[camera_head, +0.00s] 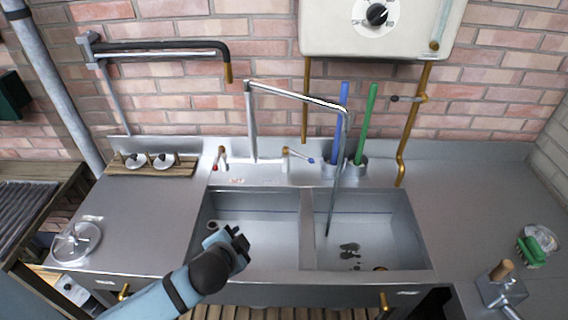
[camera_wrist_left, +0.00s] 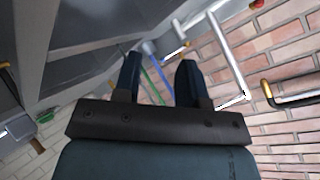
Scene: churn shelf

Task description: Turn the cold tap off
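The cold tap (camera_head: 298,156) has a blue-tipped lever and a brass end. It stands at the back of the sink, right of the tall spout (camera_head: 250,122). The lever points to the right in the head view. It also shows in the left wrist view (camera_wrist_left: 174,53), beyond the fingers. A thin grey stream that looks like water (camera_head: 337,170) falls from the spout's end into the right basin (camera_head: 372,225). The red-marked tap (camera_head: 221,158) is left of the spout. My left gripper (camera_head: 240,240) is above the left basin, empty, its fingers (camera_wrist_left: 160,80) apart, clear of the tap. My right gripper is not in view.
Blue (camera_head: 341,120) and green (camera_head: 367,120) handles stand in holders right of the cold tap. A wooden rack (camera_head: 150,167) is at the back left. The right counter's middle is bare.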

